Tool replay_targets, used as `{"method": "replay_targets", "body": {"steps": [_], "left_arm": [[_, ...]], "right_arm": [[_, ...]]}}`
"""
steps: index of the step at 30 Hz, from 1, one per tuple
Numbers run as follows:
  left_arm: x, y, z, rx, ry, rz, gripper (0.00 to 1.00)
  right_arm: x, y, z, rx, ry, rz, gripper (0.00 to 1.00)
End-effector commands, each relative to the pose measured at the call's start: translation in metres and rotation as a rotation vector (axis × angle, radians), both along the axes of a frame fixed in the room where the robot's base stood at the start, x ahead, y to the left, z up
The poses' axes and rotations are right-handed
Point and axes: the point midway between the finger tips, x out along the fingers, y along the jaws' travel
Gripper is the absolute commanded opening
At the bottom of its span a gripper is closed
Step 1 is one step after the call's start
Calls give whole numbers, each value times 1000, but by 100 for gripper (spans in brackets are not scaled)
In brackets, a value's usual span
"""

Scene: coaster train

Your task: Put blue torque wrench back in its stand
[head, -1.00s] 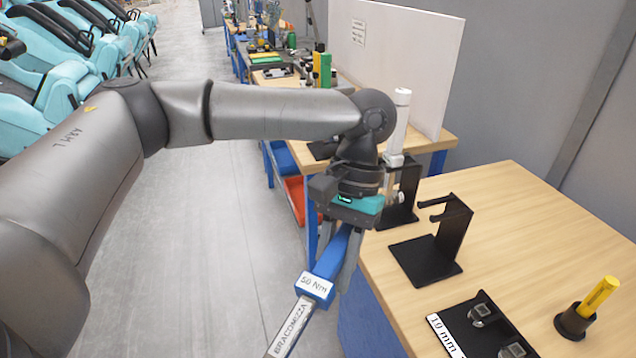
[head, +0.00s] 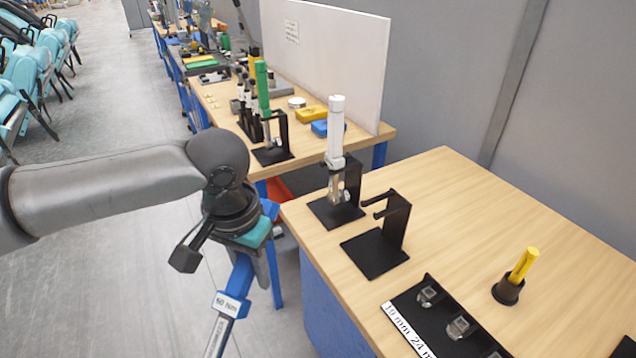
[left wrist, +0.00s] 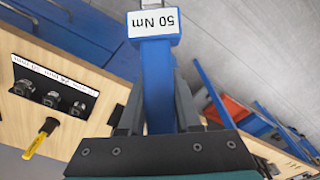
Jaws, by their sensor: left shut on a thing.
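The blue torque wrench (head: 239,277) is held by my left gripper (head: 247,262) over the floor, left of the near bench. It hangs tilted, with its "50 Nm" label and grey shaft below the fingers. In the left wrist view the blue wrench (left wrist: 157,85) sits between both fingers (left wrist: 157,108), which are shut on it. An empty black stand (head: 378,250) with two prongs pointing left stands on the near bench, to the right of the gripper and apart from it. My right gripper is out of view.
A white-handled wrench (head: 336,130) fills the stand just behind the empty one. A socket tray (head: 415,310) and a yellow-handled tool in a black cup (head: 510,290) are in front and to the right. The bench (head: 460,215) is clear right of the stand.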

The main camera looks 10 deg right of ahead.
Motion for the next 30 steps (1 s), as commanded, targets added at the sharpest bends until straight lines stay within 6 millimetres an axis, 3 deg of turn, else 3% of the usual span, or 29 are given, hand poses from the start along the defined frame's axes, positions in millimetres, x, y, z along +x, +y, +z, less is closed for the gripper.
{"method": "replay_targets", "body": {"steps": [1,6,12,20,30], "left_arm": [[5,-16,8,-50,-62,-87,0],[30,-61,19,-255,-263,-347,0],[53,-94,32,-464,-406,-512,0],[78,-119,48,-674,-533,-591,0],[97,-127,55,-777,-621,-591,0]], "right_arm": [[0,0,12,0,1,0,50],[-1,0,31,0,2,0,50],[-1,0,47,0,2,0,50],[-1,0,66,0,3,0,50],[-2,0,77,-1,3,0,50]]}}
